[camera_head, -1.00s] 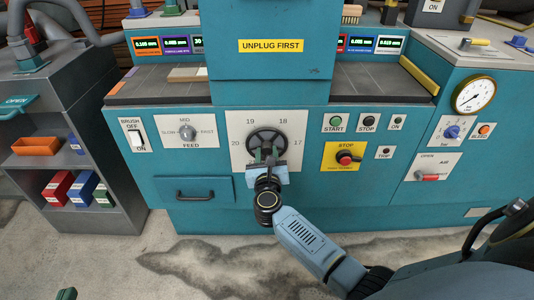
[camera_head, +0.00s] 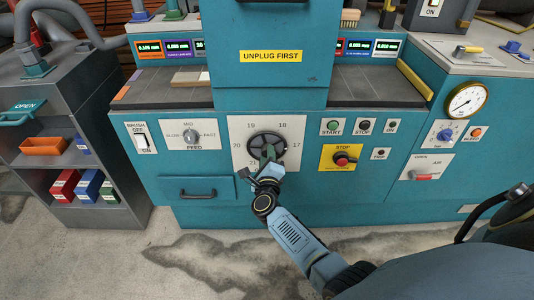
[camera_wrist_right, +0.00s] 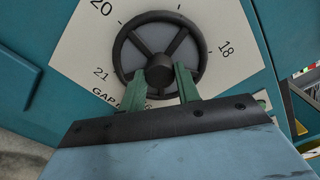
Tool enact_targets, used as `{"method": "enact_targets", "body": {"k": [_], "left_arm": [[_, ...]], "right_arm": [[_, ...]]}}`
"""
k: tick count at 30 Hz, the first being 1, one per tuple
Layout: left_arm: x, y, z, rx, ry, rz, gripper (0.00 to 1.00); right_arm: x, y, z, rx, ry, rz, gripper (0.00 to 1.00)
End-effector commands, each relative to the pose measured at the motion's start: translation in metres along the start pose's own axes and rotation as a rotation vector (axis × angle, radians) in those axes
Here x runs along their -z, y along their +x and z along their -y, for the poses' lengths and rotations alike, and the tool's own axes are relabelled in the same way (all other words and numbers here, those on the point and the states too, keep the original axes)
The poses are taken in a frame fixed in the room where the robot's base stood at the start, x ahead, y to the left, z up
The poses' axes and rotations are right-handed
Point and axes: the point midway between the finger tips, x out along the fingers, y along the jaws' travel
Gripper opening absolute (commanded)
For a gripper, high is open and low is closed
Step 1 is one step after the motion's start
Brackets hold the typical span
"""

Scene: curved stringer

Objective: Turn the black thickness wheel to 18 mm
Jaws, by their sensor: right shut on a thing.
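The black thickness wheel (camera_head: 281,138) is a spoked handwheel on a white dial plate (camera_head: 236,165) on the teal machine. No pointer can be made out. My right gripper (camera_head: 266,156) is at the lower part of the wheel. In the right wrist view its green fingers (camera_wrist_right: 160,78) reach over the lower rim (camera_wrist_right: 124,36) of the wheel, one on each side beneath the hub, closed on the wheel. My left gripper is out of view.
The feed knob (camera_head: 190,136) is left of the dial, and a drawer handle (camera_head: 198,194) is below left. The red stop button (camera_head: 342,160) on its yellow plate is to the right. The space in front of the machine is open floor (camera_head: 180,262).

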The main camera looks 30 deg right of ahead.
Motion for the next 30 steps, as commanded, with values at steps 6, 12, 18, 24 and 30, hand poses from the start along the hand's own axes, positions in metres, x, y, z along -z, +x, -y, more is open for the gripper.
{"method": "enact_targets", "body": {"k": [6,12,18,24,30], "left_arm": [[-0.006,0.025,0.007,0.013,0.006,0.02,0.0],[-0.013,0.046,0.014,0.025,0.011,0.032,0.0],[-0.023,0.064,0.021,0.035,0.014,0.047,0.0],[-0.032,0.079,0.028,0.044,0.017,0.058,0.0],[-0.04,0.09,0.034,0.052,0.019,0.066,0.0]], "right_arm": [[0.0,-0.001,0.0,-0.004,-0.205,-0.002,0.09],[0.0,-0.001,0.0,-0.004,-0.395,-0.002,0.09],[0.0,-0.001,-0.001,-0.005,-0.585,-0.001,0.09],[0.0,-0.001,-0.001,-0.005,-0.766,-0.001,0.09],[0.0,-0.001,-0.001,-0.004,-0.918,0.0,0.09]]}}
